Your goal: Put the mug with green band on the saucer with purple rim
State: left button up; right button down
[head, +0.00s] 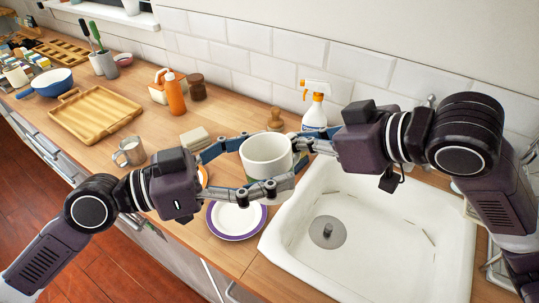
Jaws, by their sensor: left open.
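The white mug (265,150) is near the middle of the head view, upright and seemingly above the counter; a little green shows low on its side. My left gripper (250,163) is open, one finger on the far side of the mug and one across its near side. My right gripper (298,144) meets the mug's right side and appears shut on it; the exact contact is hidden. The white saucer with purple rim (236,222) lies empty on the counter, below and nearer than the mug, its upper edge partly covered by my left finger.
The white sink (370,255) is right of the saucer. A spray bottle (314,112), wooden figure (275,120) and pale block (194,138) stand behind. A grey mug (130,152), wooden tray (95,115) and orange bottle (174,95) are left. The counter's front edge is close to the saucer.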

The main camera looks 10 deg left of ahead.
pick_arm(q)
jog(key=shift+w+d, duration=0.1)
jog(key=shift+d, duration=0.1)
jog(key=shift+c, duration=0.3)
pick_arm(e)
jog(key=shift+r, duration=0.1)
pick_arm(q)
jog(key=c, duration=1.3)
jog(key=shift+r, duration=0.1)
jog(key=shift+c, duration=0.7)
pick_arm(e)
jog(key=c, duration=2.6)
grip_release()
jog(key=o, duration=0.5)
jog(key=shift+s, duration=0.1)
